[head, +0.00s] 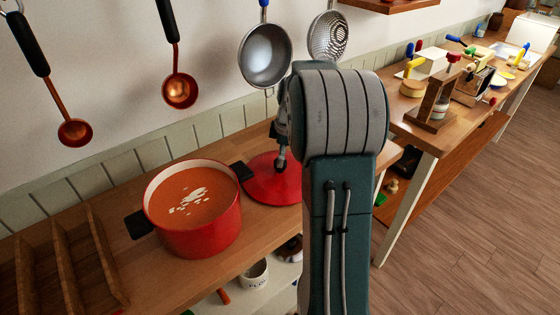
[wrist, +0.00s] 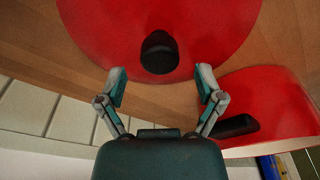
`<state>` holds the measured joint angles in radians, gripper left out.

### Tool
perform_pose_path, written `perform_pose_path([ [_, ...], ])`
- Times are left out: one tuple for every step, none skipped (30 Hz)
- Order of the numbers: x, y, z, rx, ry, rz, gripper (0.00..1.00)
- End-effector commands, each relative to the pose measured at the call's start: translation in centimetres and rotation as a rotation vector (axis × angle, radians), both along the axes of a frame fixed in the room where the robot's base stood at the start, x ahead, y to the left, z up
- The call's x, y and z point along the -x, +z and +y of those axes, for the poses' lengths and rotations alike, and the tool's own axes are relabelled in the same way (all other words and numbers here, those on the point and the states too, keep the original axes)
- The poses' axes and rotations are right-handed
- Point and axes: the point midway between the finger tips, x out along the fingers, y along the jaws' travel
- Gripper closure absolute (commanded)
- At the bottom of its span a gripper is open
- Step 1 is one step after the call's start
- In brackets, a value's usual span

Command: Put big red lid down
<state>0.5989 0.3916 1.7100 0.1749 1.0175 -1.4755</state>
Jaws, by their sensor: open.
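The big red lid (head: 262,182) lies on the wooden counter just right of the red pot, partly hidden behind my arm. In the wrist view the lid (wrist: 110,30) fills the top, with its dark knob (wrist: 159,53) in the middle. My gripper (wrist: 160,80) is open, its two fingers apart on either side and a little short of the knob, not touching it. In the head view my gripper (head: 280,160) is small and dark above the lid. The red pot (head: 200,225) holds orange soup with white pieces and stands uncovered.
The pot's dark handle (wrist: 233,126) shows close to my right finger in the wrist view. A wooden rack (head: 70,265) stands left of the pot. Ladles and strainers (head: 265,55) hang on the wall above. A second counter (head: 425,130) with several items is at the right.

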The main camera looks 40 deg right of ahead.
Motion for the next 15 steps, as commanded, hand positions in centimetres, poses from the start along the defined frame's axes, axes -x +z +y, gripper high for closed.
perform_pose_path([
  [0.1,1.3,-0.2,0.004,-0.001,-0.006,0.14],
  [0.1,1.9,-0.3,0.003,-0.001,-0.004,0.14],
  [0.2,2.7,-0.4,0.003,-0.001,-0.005,0.14],
  [0.3,3.4,-0.4,0.003,-0.001,-0.005,0.14],
  [0.4,4.0,-0.5,0.004,-0.001,-0.004,0.14],
  [0.4,4.8,-0.6,0.004,0.0,-0.004,0.14],
  [0.5,5.4,-0.6,0.004,0.0,-0.004,0.14],
  [0.5,6.0,-0.7,0.004,0.0,-0.004,0.14],
  [0.7,6.7,-0.8,0.003,0.0,-0.003,0.14],
  [0.7,7.2,-0.8,0.004,0.0,-0.004,0.14],
  [0.7,7.6,-0.9,0.003,0.0,-0.003,0.14],
  [0.8,8.1,-0.9,0.002,0.001,-0.002,0.14],
  [0.8,8.5,-1.0,0.002,0.001,-0.002,0.14],
  [0.9,8.8,-1.0,0.002,0.001,-0.002,0.14],
  [0.9,9.1,-1.0,0.002,0.001,0.0,0.14],
])
